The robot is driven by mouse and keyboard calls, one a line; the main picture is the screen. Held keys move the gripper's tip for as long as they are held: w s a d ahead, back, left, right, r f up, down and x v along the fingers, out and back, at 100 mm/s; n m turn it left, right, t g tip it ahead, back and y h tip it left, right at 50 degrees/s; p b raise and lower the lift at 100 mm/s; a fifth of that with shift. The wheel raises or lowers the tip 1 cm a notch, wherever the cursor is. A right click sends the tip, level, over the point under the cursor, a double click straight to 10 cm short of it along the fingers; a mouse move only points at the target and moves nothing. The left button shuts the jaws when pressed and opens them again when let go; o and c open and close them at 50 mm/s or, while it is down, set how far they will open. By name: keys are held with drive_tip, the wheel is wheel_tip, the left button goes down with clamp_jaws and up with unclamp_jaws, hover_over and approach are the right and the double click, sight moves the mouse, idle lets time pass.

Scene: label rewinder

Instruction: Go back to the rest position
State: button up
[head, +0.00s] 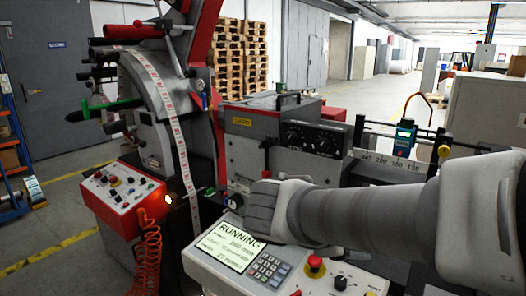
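My arm reaches in from the right edge of the head view. My gripper (262,208) is at its end, over the back of the white control panel (222,272) of the label rewinder (180,130). I see only its grey outer body. Its fingertips cannot be made out, so I cannot tell if it is open or holds anything, or if it touches the panel. The panel's screen (231,244) reads "RUNNING". A keypad (268,270) and a red emergency button (315,265) are beside the screen.
A red control box (122,203) with a coiled orange cable (148,250) stands at the left. A grey machine unit (285,140) is behind my gripper. A ruler bar (395,165) with a green-and-black device (404,135) lies behind my arm. Pallets (237,60) are stacked farther back.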

drive_tip(key=s+a+f+m+y, duration=0.1)
drive_tip(key=s+f+m+y, duration=0.1)
drive_tip(key=s+m+y, duration=0.2)
drive_tip(key=s+a+f+m+y, duration=0.1)
drive_tip(key=s+f+m+y, duration=0.1)
drive_tip(key=s+m+y, duration=0.3)
drive_tip(key=shift+s+a+f+m+g, duration=0.15)
drive_tip(key=shift+s+a+m+g, duration=0.2)
drive_tip(key=shift+s+m, duration=1.85)
drive_tip(key=shift+w+d+m, duration=0.1)
drive_tip(key=shift+w+m, duration=0.4)
idle(2.1)
